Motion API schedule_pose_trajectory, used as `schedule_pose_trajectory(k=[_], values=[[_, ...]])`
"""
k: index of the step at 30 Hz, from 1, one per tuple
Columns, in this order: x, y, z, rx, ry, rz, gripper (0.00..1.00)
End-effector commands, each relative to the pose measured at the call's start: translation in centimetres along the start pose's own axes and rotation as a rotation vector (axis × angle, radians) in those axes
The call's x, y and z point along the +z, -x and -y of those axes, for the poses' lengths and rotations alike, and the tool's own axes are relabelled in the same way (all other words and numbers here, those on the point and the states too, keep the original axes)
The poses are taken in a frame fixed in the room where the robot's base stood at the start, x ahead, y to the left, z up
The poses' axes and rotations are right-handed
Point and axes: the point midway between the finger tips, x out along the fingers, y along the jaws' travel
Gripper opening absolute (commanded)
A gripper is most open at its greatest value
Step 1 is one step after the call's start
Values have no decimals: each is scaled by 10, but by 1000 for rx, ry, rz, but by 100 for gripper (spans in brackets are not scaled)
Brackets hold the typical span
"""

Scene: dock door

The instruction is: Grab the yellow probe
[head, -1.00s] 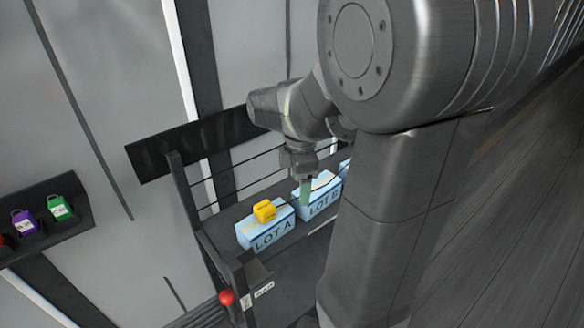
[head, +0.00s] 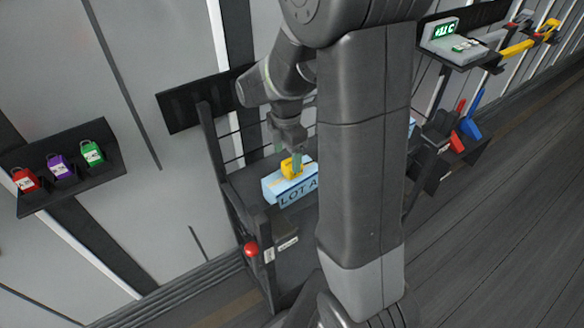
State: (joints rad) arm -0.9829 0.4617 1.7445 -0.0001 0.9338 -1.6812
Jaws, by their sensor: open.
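My gripper (head: 297,162) points down, with its greenish fingers in front of or beside a small yellow block (head: 288,172) on the light-blue LOT A box (head: 274,188). I cannot tell whether they touch. The gripper is open and holds nothing that I can see. A long yellow tool (head: 515,50) is on the right side of the view, next to the shelf with a display unit, far from my gripper. It may be the yellow probe; I cannot tell for sure. An orange-yellow item (head: 547,29) is beyond it.
The display unit (head: 455,42) stands on a wall shelf at upper right. Red (head: 457,138) and blue (head: 473,112) tools stand below it. A left shelf holds red (head: 25,180), purple (head: 60,167) and green (head: 92,153) padlocks. A red knob (head: 251,249) is on the cart. My arm hides the middle.

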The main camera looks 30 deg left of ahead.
Motion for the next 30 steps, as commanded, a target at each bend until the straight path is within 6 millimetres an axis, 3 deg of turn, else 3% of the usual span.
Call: schedule_pose_trajectory(k=[9, 18, 27, 30], values=[[-3, -43, 0, -4, 0, 0, 67], [-3, -47, 0, -1, -1, 0, 67], [-3, -47, 0, -1, -1, 0, 11], [-3, -47, 0, -1, -1, 0, 11]])
